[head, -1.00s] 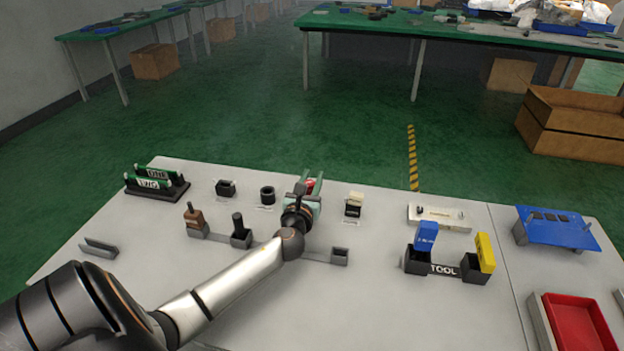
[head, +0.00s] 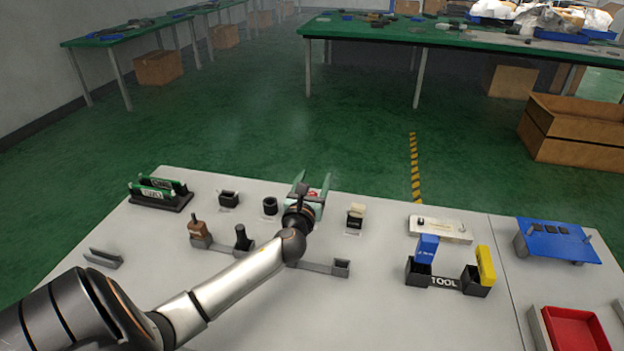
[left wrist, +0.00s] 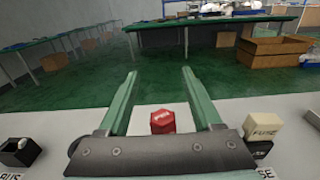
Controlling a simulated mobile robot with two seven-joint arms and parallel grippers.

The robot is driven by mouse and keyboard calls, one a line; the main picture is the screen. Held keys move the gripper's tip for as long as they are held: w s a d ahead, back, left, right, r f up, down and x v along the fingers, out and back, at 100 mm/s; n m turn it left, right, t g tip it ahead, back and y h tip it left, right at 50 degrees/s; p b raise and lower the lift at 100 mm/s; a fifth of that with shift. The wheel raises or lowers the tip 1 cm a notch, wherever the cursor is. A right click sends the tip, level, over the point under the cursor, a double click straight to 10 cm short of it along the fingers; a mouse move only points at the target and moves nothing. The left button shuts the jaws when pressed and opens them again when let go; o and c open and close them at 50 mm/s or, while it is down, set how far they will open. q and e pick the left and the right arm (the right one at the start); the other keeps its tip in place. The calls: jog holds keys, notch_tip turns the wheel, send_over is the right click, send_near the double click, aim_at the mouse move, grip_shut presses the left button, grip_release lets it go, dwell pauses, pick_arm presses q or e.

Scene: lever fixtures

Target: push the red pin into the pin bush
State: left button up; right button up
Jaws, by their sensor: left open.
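The red pin (left wrist: 162,122) shows its red faceted head with small white lettering in the left wrist view, low between my fingers. In the head view only a bit of the red pin (head: 312,193) shows behind my wrist. My left gripper (left wrist: 160,73) has its two green fingers spread wide. The fingers point away over the panel, one on each side of the pin in that view; contact cannot be told. The left gripper also shows in the head view (head: 314,177). The pin bush is not clearly identifiable; the pin's lower part is hidden. My right gripper is out of view.
A black socket block (head: 228,198) is farther left. Grey lever fixtures (head: 340,268) lie nearer. The panel's front middle is clear.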

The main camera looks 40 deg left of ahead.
pick_arm(q)
jog(key=s+d+r+p, duration=0.3)
jog(key=s+d+r, duration=0.6)
jog(key=s, duration=0.1)
jog(key=shift+s+r, duration=0.2)
jog(key=shift+s, duration=0.15)
